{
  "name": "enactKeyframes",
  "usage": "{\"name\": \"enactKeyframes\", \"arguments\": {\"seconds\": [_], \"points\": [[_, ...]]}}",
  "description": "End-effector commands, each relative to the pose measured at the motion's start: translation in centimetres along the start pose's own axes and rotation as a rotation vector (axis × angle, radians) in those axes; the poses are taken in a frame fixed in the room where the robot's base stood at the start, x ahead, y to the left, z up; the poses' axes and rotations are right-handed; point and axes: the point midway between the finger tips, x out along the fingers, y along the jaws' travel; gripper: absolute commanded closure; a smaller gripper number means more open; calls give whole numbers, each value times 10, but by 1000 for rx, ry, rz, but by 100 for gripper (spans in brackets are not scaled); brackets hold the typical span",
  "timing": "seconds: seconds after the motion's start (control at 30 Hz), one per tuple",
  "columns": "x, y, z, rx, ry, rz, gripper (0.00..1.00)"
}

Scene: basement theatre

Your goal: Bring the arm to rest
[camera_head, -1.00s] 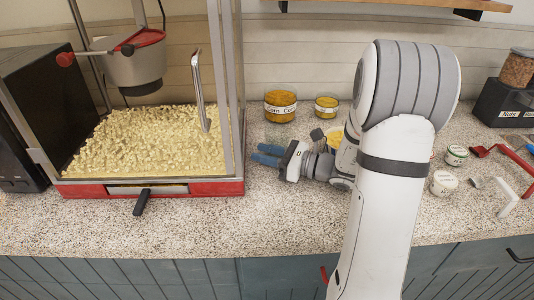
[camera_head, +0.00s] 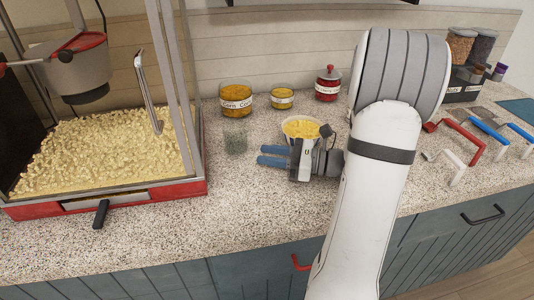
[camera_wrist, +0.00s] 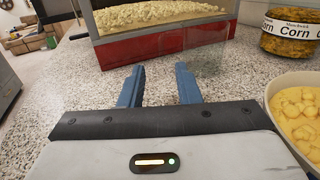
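My gripper (camera_head: 268,155) reaches out to the left over the speckled counter, low and near its surface. In the wrist view my gripper (camera_wrist: 158,85) has its two blue fingers apart with nothing between them. The fingers point toward the red base of the popcorn machine. My white arm stands in front of the counter in the head view and hides part of it.
A small glass jar (camera_head: 235,136) and a corn jar (camera_head: 236,98) stand behind the fingertips. The popcorn machine (camera_head: 110,190) is at left. Coloured scoops (camera_head: 470,142) lie at right. The front counter is clear.

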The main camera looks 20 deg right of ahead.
Motion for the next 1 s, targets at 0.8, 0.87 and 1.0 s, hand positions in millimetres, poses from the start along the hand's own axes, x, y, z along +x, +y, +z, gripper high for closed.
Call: {"name": "enactKeyframes", "arguments": {"seconds": [0.8,0.87,1.0], "points": [[46,133,20,-471,438,573,70],[42,152,21,-587,513,679,70],[27,182,25,-882,667,920,70]]}}
